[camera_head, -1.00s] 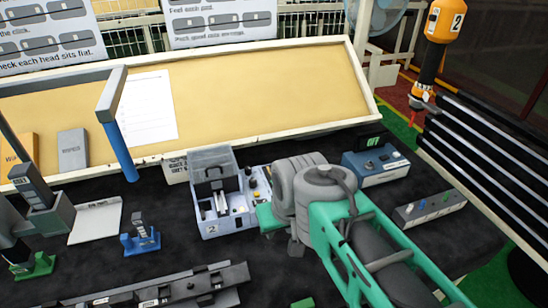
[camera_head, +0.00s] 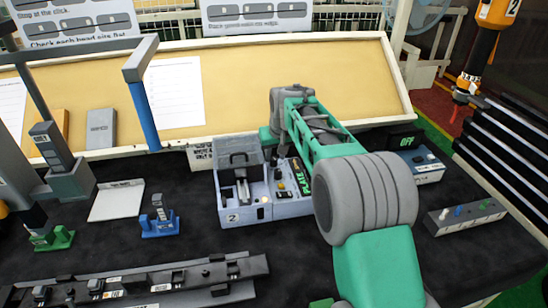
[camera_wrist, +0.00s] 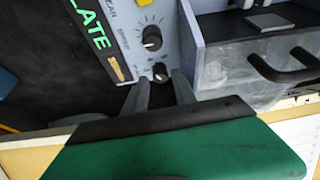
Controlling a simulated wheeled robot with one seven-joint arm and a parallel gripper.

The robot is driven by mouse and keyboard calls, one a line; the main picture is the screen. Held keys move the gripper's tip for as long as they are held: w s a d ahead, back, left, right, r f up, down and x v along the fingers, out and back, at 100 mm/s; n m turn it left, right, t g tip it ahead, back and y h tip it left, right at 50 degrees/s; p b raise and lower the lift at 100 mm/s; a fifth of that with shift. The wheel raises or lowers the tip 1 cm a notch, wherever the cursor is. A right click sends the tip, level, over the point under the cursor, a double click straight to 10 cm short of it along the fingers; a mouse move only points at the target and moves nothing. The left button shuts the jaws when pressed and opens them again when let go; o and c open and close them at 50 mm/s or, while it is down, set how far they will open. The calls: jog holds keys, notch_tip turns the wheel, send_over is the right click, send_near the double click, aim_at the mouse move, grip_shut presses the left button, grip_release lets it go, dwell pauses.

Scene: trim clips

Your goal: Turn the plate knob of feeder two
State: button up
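Feeder two (camera_head: 240,195) is a pale blue-grey box with a "2" label and a grey raised lid. Its control panel (camera_wrist: 172,20) at its right carries a green "PLATE" display (camera_wrist: 90,22). Two black knobs show in the wrist view: one with dial marks (camera_wrist: 152,38), and one lower (camera_wrist: 160,72). The label that names each knob is not readable. My gripper (camera_wrist: 159,82) is open, its two grey fingers apart at the panel's edge, with the lower knob between or just beyond the tips. Contact cannot be told. In the head view the fingers are hard to make out.
A handled grey drawer or lid (camera_wrist: 262,60) lies close right of the fingers. A blue box with an "OFF" display (camera_head: 428,165) and a grey switch box (camera_head: 465,217) stand to the right. A grey rail (camera_head: 140,283) lies in front.

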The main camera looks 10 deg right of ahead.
aim_at(274, 162)
jog(key=shift+x, duration=1.2)
grip_shut()
